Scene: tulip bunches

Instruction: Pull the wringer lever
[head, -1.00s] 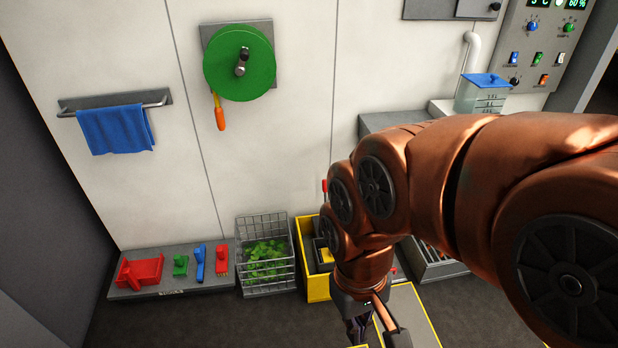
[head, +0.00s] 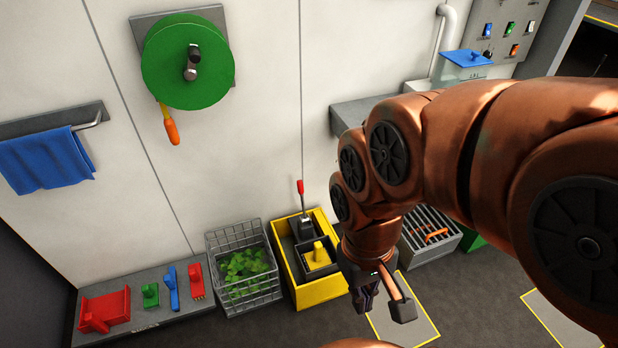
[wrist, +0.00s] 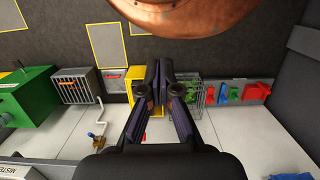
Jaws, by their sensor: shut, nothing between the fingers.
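The wringer lever (head: 301,190) has a red grip on a thin metal rod and stands upright on a dark wringer (head: 308,232). The wringer sits on the yellow bucket (head: 321,293) against the wall. The bucket also shows in the wrist view (wrist: 116,104), partly behind my fingers. My gripper (head: 384,305) is to the right of the bucket and nearer the camera, well below the lever's grip. In the wrist view my gripper (wrist: 160,78) has its fingers together with nothing between them. It is apart from the lever.
A wire basket of green leaves (head: 270,299) stands left of the bucket. A grey grated crate (head: 427,258) stands to its right. A green hose reel (head: 188,88) with an orange nozzle and a blue towel (head: 45,160) hang on the wall. Brushes lie on a low shelf (head: 152,318).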

